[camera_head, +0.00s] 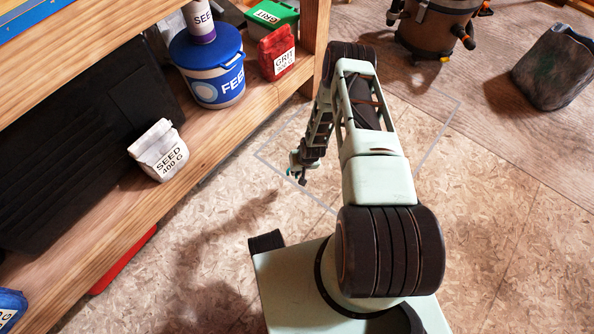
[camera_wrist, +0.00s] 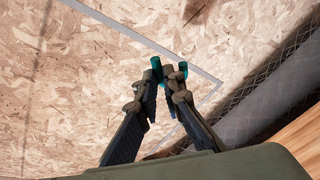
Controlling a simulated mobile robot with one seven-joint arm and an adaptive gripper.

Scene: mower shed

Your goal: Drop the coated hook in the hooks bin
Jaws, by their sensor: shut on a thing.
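My gripper (camera_head: 299,170) hangs over the chipboard floor in the head view, to the right of the wooden shelf. In the wrist view my gripper (camera_wrist: 164,86) is shut on a small teal piece, which looks like the coated hook (camera_wrist: 157,66). Teal parts of it stick out past both fingertips; its middle is hidden by the fingers. In the head view only a tiny bit of the teal hook (camera_head: 290,172) shows. No bin marked for hooks can be made out in either view.
The shelf (camera_head: 222,126) holds a blue FEED bucket (camera_head: 208,75), a red GRIT bag (camera_head: 277,53), a green GRIT container (camera_head: 268,17) and a white SEED bag (camera_head: 158,150). The floor (camera_head: 480,210) at right is clear.

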